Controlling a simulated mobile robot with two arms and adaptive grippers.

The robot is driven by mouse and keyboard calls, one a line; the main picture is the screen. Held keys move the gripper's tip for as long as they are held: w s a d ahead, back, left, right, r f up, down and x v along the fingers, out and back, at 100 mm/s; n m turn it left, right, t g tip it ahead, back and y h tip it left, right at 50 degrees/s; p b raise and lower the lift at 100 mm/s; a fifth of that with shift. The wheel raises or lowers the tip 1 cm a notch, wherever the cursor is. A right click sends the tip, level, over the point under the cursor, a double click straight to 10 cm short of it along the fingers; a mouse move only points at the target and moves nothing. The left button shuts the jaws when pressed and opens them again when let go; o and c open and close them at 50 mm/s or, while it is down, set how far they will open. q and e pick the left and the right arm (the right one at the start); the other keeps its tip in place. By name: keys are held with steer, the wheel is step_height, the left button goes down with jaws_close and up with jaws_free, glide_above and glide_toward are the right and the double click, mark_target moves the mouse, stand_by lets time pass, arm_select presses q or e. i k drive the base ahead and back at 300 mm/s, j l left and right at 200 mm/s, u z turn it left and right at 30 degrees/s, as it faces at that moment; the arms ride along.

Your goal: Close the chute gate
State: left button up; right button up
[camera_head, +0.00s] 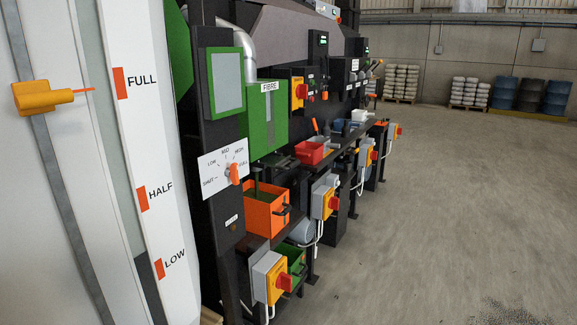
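A green chute box marked FIBRE (268,118) stands on the dark machine left of the middle. A white dial plate (222,168) with settings from SHUT at the left through LOW and MID to the right-hand end is fixed to the machine's near post. An orange lever (234,174) sits at the lower right of the plate; I cannot tell exactly which mark it is set at. An orange bin (266,213) with green material in it is below the chute. I cannot make out the gate itself. Neither of my grippers is in view.
A white level scale (150,160) marked FULL, HALF and LOW stands close at the left, with an orange pointer (45,97) near FULL. Yellow switch boxes with red knobs (283,282) jut out along the machine. The concrete floor (440,220) to the right is clear.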

mark_target(276, 161)
steer(key=u, duration=0.3)
steer(key=i+l+u, duration=0.15)
steer(key=u, duration=0.2)
steer(key=i+l+u, duration=0.15)
steer(key=l+u, duration=0.2)
steer(key=i+l+u, duration=0.1)
steer(key=u, duration=0.25)
steer(key=i+l+u, duration=0.2)
steer(key=l, duration=0.85)
steer(key=i+l+u, duration=0.25)
steer(key=l, duration=0.8)
steer(key=l+u, duration=0.2)
steer(key=l, duration=0.85)
